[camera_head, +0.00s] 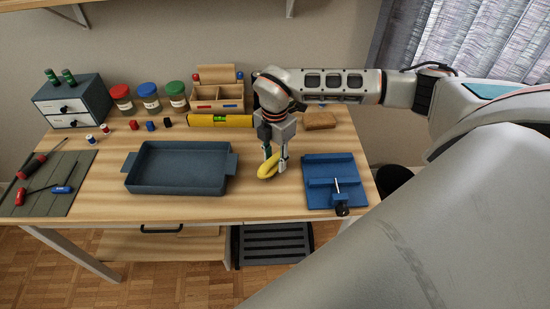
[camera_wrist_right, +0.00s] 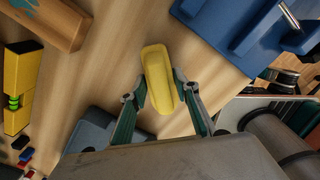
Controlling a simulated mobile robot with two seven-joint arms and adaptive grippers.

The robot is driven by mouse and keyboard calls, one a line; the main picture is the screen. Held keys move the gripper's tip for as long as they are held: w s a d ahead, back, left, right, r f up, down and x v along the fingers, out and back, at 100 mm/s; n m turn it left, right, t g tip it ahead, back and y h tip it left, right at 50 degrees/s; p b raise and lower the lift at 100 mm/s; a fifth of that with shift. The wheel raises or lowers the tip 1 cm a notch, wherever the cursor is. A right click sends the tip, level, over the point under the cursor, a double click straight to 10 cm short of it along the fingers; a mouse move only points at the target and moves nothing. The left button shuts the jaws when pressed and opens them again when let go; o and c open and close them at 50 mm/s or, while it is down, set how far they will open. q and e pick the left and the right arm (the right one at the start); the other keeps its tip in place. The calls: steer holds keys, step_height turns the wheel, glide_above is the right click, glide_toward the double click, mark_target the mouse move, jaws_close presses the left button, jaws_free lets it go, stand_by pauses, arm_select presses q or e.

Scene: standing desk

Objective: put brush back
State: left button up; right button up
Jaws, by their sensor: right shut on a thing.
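A yellow, elongated thing with rounded ends (camera_head: 267,171) is between the fingers of my right gripper (camera_head: 274,160), low over the bare wood right of the blue-grey tray. It may be the brush; no bristles show. In the right wrist view the yellow thing (camera_wrist_right: 158,75) sits between both fingers of the right gripper (camera_wrist_right: 160,92), which is shut on it. I cannot tell whether it touches the desk. A brown block (camera_head: 320,120) lies at the back right; I cannot tell whether it is a brush. My left gripper is out of view.
The blue-grey tray (camera_head: 133,180) is to the left, and a blue board with a clamp (camera_head: 330,170) is to the right. A yellow level (camera_head: 220,121), wooden organizer (camera_head: 205,91) and jars (camera_head: 149,98) line the back. Tools lie on a mat (camera_head: 62,198) far left.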

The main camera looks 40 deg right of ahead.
mark_target(275, 158)
steer(key=o, duration=1)
step_height(275, 158, up, 12)
steer(key=shift+r, duration=0.1)
steer(key=shift+s, duration=0.1)
